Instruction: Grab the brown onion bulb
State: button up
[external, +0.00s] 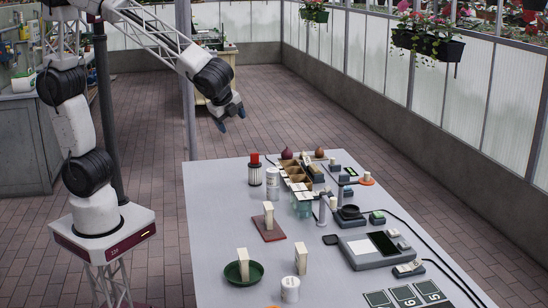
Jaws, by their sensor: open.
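A small brown round bulb (319,153), likely the brown onion, sits at the far end of the grey table (225,215). A darker reddish bulb (287,153) sits a little to its left. Both are small in this view, so their details are hard to tell. My gripper (232,119) is open and empty. It hangs in the air near the table's far left edge, above and to the left of the bulbs, well apart from them.
Brown divided boxes (294,178) stand just in front of the bulbs. A red-topped jar (255,170) and a white canister (272,183) stand to their left. A green bowl (243,272) and a scale (375,248) are nearer. The table's left side is mostly clear.

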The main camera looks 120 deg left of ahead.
jog(key=w+a+f+m+g+y, duration=0.1)
jog(key=w+a+f, duration=0.15)
jog(key=a, duration=0.55)
jog(key=w+a+f+m+g+y, duration=0.15)
jog(key=w+a, duration=0.25)
jog(key=a, duration=0.4)
jog(key=m+g+y, duration=0.1)
jog(key=m+y, duration=0.2)
jog(key=m, duration=0.1)
send_near(319, 152)
jog(key=w+d+r, duration=0.1)
jog(key=d+r, duration=0.6)
jog(key=a+f+m, duration=0.1)
jog(key=a+f, duration=0.1)
jog(key=a, duration=0.1)
jog(key=s+a+f+m, duration=0.1)
jog(key=a+f, duration=0.2)
jog(key=a, duration=0.1)
jog(key=s+a+f+m+g+y, duration=0.1)
jog(key=a+f, duration=0.2)
jog(key=a, duration=0.1)
jog(key=shift+s+a+f, duration=0.15)
jog(key=shift+a+f, duration=0.05)
jog(key=shift+a, duration=0.15)
jog(key=shift+a, duration=0.1)
jog(key=shift+x, duration=1.2)
jog(key=shift+a, duration=0.1)
